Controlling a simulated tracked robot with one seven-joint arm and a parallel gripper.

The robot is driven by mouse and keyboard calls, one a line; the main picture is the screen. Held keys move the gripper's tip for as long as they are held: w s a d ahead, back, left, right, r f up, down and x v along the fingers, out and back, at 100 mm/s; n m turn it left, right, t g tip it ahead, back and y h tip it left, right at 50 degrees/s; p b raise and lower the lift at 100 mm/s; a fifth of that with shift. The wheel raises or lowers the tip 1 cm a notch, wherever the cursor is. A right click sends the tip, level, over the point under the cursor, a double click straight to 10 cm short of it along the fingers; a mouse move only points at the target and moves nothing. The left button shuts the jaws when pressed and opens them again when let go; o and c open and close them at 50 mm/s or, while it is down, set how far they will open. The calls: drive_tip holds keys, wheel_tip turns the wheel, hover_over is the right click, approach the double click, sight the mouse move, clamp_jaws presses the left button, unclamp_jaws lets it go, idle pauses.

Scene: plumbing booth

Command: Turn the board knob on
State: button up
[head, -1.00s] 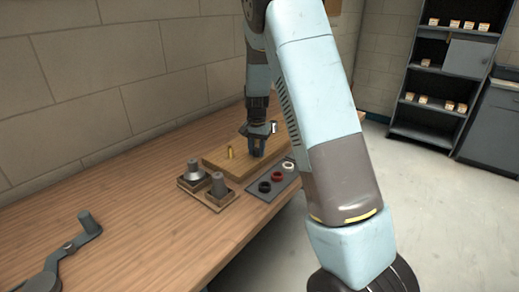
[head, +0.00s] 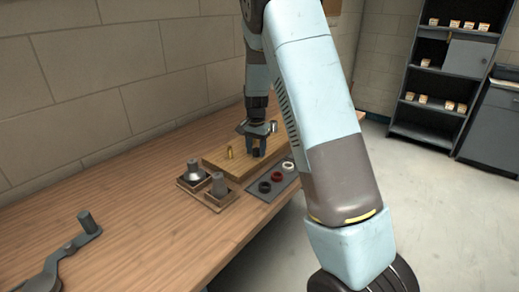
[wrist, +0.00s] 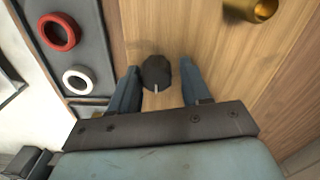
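The dark round knob (wrist: 157,76) with a pale pointer line is on the wooden board (wrist: 225,62) in the wrist view. Its line points toward my gripper's palm, at the bottom of the picture. My gripper (wrist: 160,84) has one finger on each side of the knob. The fingers are apart, with narrow gaps beside the knob, and I see no clear contact. In the head view my gripper (head: 257,151) points down at the board (head: 228,167); its fingers hide the knob there.
A brass fitting (head: 230,152) stands on the board, left of my gripper. A grey tray (head: 286,182) with black, red and white rings lies in front. The bench's left is mostly clear, apart from a crank tool (head: 75,246).

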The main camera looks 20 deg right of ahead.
sight(256, 149)
drive_tip(key=shift+o, duration=0.9)
wheel_tip(256, 149, up, 14)
drive_tip(key=shift+f, duration=0.2)
drive_tip(key=shift+s, duration=0.1)
